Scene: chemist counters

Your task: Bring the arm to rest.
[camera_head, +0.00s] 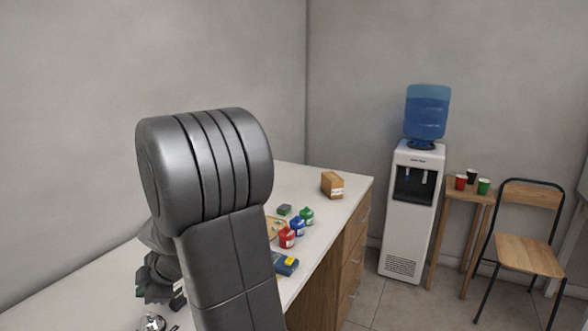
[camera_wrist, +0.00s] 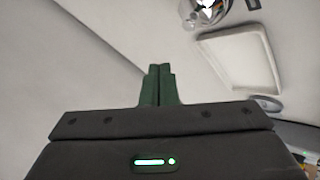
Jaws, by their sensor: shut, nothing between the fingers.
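My gripper (camera_wrist: 159,84) shows in the wrist view with its two dark green fingers together and nothing between them. It is over or beside a pale surface; I cannot tell the height. In the head view my arm is folded up in front of the camera, its large grey link covering the middle left of the counter (camera_head: 330,207). The fingers cannot be made out there.
A shiny metal object (camera_wrist: 207,12) and a white tray (camera_wrist: 238,62) lie ahead of the gripper. Red (camera_head: 287,237), blue (camera_head: 297,226) and green (camera_head: 307,216) bottles and a cardboard box (camera_head: 332,184) stand on the counter. A water cooler (camera_head: 412,215) stands beyond.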

